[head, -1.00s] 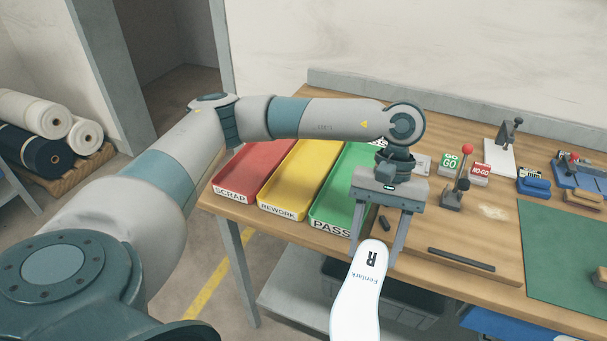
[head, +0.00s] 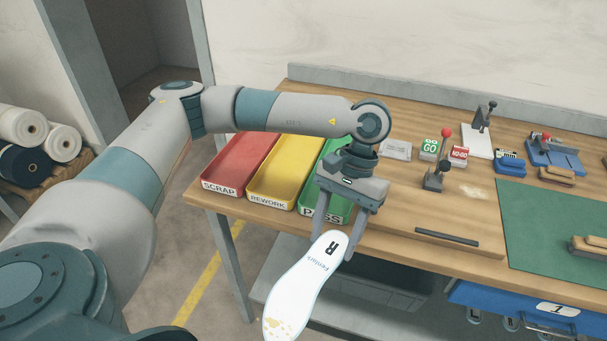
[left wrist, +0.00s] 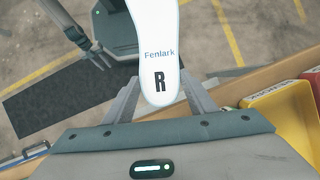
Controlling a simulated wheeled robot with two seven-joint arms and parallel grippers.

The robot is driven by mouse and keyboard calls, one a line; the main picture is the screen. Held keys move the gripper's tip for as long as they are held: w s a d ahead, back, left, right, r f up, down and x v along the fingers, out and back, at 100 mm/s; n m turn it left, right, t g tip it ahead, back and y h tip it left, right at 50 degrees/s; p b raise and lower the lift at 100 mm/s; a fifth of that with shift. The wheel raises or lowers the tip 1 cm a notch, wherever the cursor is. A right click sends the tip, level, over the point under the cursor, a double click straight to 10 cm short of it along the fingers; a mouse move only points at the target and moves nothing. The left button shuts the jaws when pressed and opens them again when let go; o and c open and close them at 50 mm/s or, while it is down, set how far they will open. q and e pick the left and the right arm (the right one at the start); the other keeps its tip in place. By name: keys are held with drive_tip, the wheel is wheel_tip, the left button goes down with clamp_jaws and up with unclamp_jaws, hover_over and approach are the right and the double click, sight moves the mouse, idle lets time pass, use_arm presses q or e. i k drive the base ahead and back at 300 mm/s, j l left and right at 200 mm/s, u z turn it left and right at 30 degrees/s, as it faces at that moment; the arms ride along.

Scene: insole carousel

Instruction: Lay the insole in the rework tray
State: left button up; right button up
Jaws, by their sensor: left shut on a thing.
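A white insole (head: 303,288) marked R and Fenlark is held by its heel end in my left gripper (head: 332,238), which is shut on it. It hangs out in front of the table's front edge, with a yellowish patch near its lower end. It also shows in the left wrist view (left wrist: 159,62) between the fingers. The yellow rework tray (head: 271,197) stands on the table, left of my left gripper, between the red and green trays. It looks empty where it shows. Part of it shows at the right of the left wrist view (left wrist: 281,107).
The red scrap tray (head: 223,189) is left of the rework tray. The green pass tray (head: 311,210) is right of it, partly behind my gripper. A dark bar (head: 446,236), a red-knobbed lever (head: 437,172) and a green mat (head: 560,240) lie further right.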

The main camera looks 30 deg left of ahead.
sight(291, 164)
drive_tip(key=u, duration=1.35)
drive_tip(key=i+l, duration=0.35)
drive_tip(key=l, duration=0.15)
